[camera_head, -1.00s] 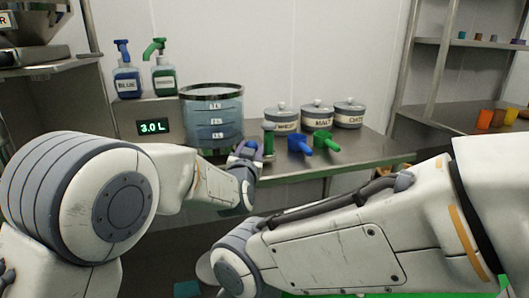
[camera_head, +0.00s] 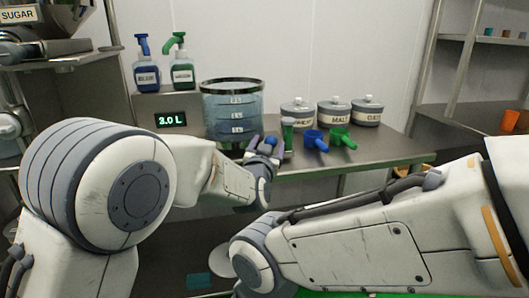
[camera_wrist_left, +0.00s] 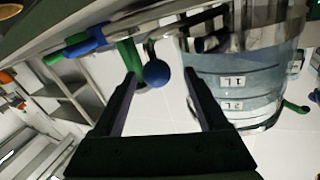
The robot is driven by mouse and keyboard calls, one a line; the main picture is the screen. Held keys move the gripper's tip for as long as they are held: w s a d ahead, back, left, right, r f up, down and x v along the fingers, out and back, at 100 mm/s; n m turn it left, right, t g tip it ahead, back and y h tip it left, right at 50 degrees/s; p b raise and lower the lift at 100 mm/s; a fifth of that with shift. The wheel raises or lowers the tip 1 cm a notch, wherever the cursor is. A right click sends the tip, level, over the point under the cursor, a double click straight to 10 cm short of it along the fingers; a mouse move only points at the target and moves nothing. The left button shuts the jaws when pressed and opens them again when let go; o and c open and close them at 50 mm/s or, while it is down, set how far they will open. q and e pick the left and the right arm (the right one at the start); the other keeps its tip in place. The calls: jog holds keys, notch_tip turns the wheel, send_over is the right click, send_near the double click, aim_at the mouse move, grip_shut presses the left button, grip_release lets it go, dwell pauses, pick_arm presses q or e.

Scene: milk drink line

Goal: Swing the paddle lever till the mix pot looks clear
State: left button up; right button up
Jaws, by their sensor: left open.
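The mix pot (camera_head: 232,104) is a clear round vessel with a dark rim, volume labels and pale bluish contents. A round blue knob, apparently the paddle lever's end, shows in the left wrist view (camera_wrist_left: 157,73) and beside the pot in the head view (camera_head: 271,141). My left gripper (camera_head: 263,143) is open at the pot's right side. In the left wrist view, the knob appears between the fingertips (camera_wrist_left: 159,74), with gaps on both sides. My right gripper is out of view.
My right arm crosses the foreground.

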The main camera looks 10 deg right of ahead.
pick_arm(q)
jog(key=v, duration=0.9)
jog(key=shift+s+a, duration=0.2)
